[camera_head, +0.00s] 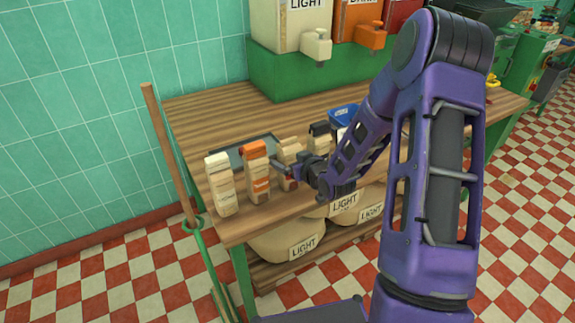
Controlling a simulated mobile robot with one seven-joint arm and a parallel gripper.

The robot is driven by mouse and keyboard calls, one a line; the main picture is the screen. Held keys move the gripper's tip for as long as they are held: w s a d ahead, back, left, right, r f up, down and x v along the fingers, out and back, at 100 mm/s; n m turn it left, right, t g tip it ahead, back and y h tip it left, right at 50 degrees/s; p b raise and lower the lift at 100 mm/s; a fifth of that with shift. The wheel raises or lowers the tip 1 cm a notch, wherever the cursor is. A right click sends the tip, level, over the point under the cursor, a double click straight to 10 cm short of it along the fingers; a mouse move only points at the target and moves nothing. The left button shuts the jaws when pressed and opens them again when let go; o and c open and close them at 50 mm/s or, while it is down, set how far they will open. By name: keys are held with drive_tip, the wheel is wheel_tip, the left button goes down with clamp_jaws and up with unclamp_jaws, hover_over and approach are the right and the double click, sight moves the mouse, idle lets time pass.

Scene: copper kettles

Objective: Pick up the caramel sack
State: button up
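Several small paper sacks stand upright in a row on the wooden table (180,109). At the left is a sack with a pale top (221,186), then a sack with an orange top and orange label (257,182). Right of these is a tan sack (291,148), partly hidden by my gripper, and then a sack with a dark top (320,138). The sack labels are too small to read, so I cannot tell which one is caramel. My gripper (282,166) is low over the table, at the tan sack and just right of the orange-topped one. Whether its fingers are apart or touch a sack is unclear.
A dark flat tray (233,157) lies behind the sacks, and a blue container (343,115) is partly hidden by my arm. Dispensers marked LIGHT (289,32) and an orange one (354,30) stand behind. A wooden pole (161,135) leans at the table's left edge.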

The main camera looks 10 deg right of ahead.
clamp_jaws()
drive_tip(key=shift+r, duration=0.1)
